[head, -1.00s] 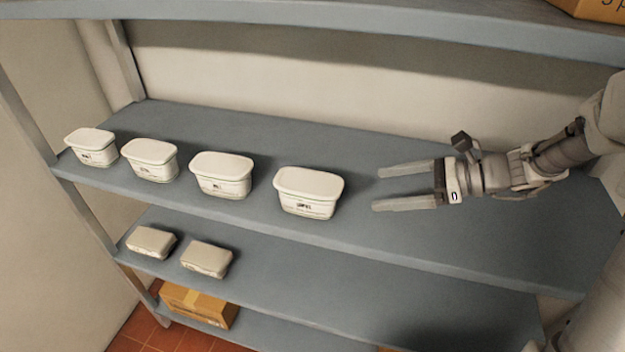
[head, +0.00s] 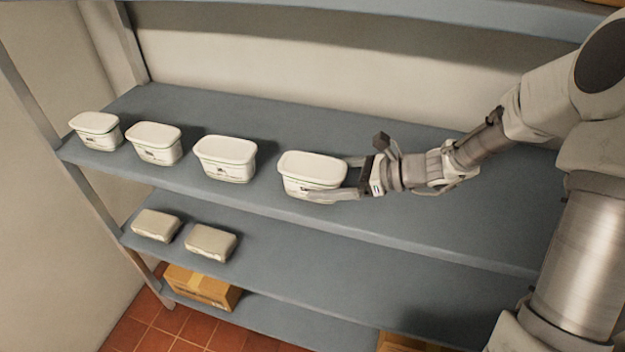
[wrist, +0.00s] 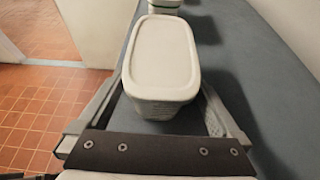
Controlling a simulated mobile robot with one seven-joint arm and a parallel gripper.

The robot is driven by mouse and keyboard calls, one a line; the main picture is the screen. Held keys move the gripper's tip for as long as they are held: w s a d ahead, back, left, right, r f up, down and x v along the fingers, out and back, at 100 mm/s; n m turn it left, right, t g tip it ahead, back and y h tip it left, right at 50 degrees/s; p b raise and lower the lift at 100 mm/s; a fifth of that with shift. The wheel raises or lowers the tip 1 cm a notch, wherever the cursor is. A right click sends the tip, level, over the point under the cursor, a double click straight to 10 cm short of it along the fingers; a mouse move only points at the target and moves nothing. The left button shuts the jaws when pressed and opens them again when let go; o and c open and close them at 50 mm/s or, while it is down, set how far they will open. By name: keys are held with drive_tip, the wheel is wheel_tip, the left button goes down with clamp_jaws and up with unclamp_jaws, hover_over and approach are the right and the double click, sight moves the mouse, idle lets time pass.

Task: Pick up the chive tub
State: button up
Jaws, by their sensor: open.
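Several white lidded tubs stand in a row on the grey shelf. The labels are too small to read, so I cannot tell which is the chive tub. The rightmost tub (head: 311,170) stands upright between the fingers of my gripper (head: 338,180). My gripper is open, with one finger along the tub's front side and the other behind it. In the wrist view this tub (wrist: 161,58) lies lengthwise between the spread fingers, with its near end a little ahead of the palm. The other tubs are a middle-right one (head: 225,158), a middle-left one (head: 154,143) and a leftmost one (head: 96,130).
The tubs' shelf (head: 430,225) is clear to the right, under my arm. A shelf (head: 340,20) hangs above. Below are two small wrapped blocks (head: 156,226) (head: 210,242) and a cardboard box (head: 202,288). A post (head: 100,215) stands at the left.

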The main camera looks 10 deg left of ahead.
sight(297, 188)
drive_tip(key=x, duration=0.3)
drive_tip(key=shift+a+f, duration=0.15)
drive_tip(key=shift+a, duration=0.05)
drive_tip(key=shift+c, duration=0.2)
clamp_jaws()
